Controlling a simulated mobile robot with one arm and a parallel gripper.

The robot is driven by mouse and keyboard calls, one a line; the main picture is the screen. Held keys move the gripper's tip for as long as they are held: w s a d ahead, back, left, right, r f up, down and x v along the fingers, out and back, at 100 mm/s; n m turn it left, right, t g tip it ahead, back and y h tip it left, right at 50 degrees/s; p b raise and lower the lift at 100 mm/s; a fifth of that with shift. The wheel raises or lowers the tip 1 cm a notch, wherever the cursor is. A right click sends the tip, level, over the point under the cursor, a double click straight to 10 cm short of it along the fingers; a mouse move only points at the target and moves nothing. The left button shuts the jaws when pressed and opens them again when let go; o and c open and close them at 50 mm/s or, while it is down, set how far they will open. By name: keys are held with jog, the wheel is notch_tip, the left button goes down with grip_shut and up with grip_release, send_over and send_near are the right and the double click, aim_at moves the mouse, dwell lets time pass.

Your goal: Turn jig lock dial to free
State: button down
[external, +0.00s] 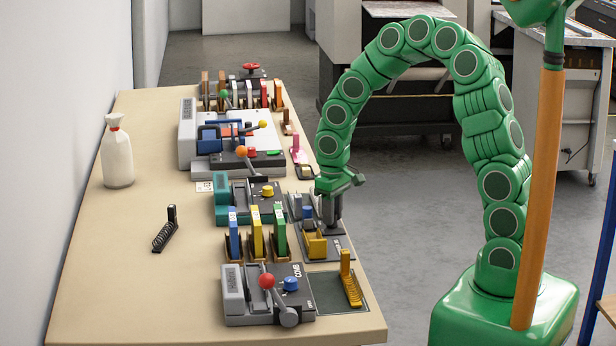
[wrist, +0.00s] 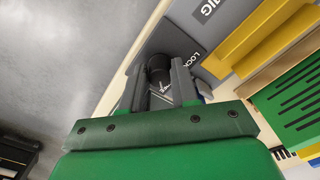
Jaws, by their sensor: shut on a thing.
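The jig (external: 340,242) is a grey plate with yellow blocks near the table's right edge. In the wrist view its grey face (wrist: 222,20) carries the word JIG, and the word LOCK stands beside a round black dial (wrist: 158,66). My gripper (wrist: 157,82) has one finger on each side of the dial and is shut on it. In the external view my gripper (external: 331,218) points down at the jig's right side and hides the dial. The dial's exact setting is hard to read.
Left of the jig stand blue, yellow and green upright pieces (external: 256,232). A grey COMB machine (external: 262,295) with a red-knobbed lever is in front. More machines (external: 225,135) line the table behind. A white bottle (external: 117,155) stands at left.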

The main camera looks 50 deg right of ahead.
jog(key=shift+n, duration=0.4)
jog(key=c, duration=0.9)
grip_release()
jog(key=shift+o, duration=0.2)
jog(key=shift+r, duration=0.1)
jog(key=shift+r, duration=3.8)
